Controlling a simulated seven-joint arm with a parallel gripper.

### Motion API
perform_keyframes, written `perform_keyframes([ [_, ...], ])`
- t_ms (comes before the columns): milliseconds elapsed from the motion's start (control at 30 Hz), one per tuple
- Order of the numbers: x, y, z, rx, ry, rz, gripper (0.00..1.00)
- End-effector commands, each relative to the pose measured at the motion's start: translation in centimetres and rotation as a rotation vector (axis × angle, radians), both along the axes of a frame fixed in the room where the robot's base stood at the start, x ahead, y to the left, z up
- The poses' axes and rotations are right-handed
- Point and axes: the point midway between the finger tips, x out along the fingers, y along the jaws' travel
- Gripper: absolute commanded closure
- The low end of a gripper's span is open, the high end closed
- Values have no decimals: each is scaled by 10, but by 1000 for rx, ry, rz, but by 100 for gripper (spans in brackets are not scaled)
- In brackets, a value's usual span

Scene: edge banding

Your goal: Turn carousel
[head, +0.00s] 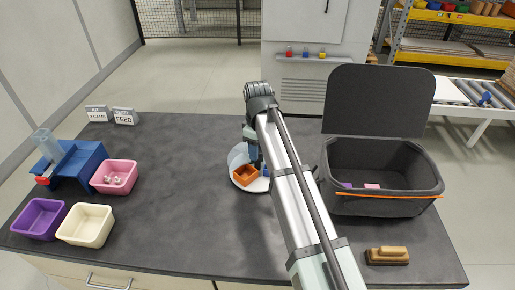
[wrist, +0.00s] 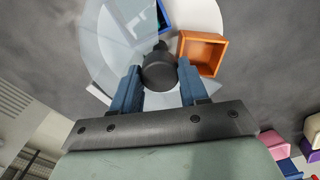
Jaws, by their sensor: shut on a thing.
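The carousel (head: 238,161) is a round white turntable near the middle of the dark table, with a clear cover over part of it. An orange bin (head: 245,175) stands on it and shows beside my fingers in the wrist view (wrist: 202,52). A blue bin (wrist: 163,17) is partly in view at the far side. My gripper (wrist: 158,74) is shut on the black round knob (wrist: 159,68) at the carousel's middle, with one blue finger on each side. In the head view my arm hides the carousel's right part and the knob.
A black open-lidded case (head: 385,205) stands right of my arm, with a wooden-handled brush (head: 387,256) in front. Pink (head: 114,177), purple (head: 39,219) and cream (head: 85,225) bins and a blue dispenser (head: 72,162) stand at left. The table between is clear.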

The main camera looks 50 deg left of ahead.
Motion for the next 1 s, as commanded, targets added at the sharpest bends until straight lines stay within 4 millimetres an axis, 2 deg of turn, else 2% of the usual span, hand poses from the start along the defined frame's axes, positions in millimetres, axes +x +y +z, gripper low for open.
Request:
perform_keyframes([
  [33, 0, 0, 0, 0, 1, 0, 87],
  [167, 0, 0, 0, 0, 1, 0, 100],
  [200, 0, 0, 0, 0, 1, 0, 100],
  [633, 0, 0, 0, 0, 1, 30, 100],
  [1000, 0, 0, 0, -1, 3, 176, 100],
])
